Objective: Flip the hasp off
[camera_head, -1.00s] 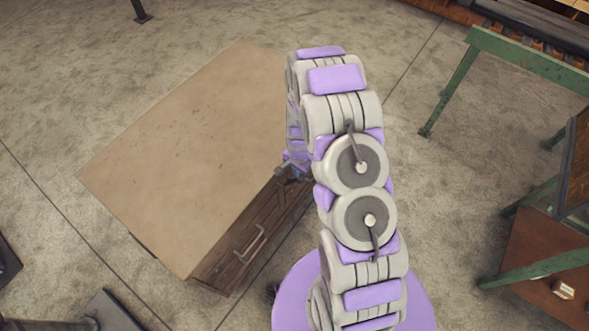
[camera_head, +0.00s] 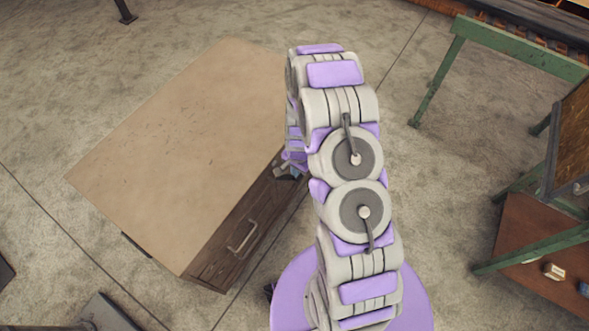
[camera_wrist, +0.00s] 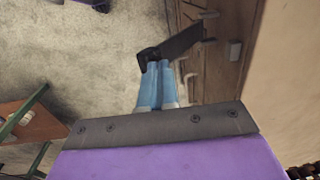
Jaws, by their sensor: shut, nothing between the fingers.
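The wooden cabinet (camera_head: 232,240) stands left of my arm in the head view, its brown front facing lower right. In the wrist view its front (camera_wrist: 222,80) runs along the right. A dark flat hasp plate (camera_wrist: 184,40) sticks out from that front, with a dark knob-like end at its left. My gripper (camera_wrist: 156,70) has its two blue fingers together, with nothing seen between them. The tips lie right beside the hasp's dark left end; I cannot tell whether they touch. In the head view my gripper (camera_head: 286,172) is small and partly hidden by my arm.
A drawer handle (camera_head: 242,238) sticks out from the cabinet front. A small grey metal piece (camera_wrist: 235,50) sits on the front right of the hasp. A green-framed table (camera_head: 520,48) and a brown shelf (camera_head: 530,245) stand to the right. The floor between is clear.

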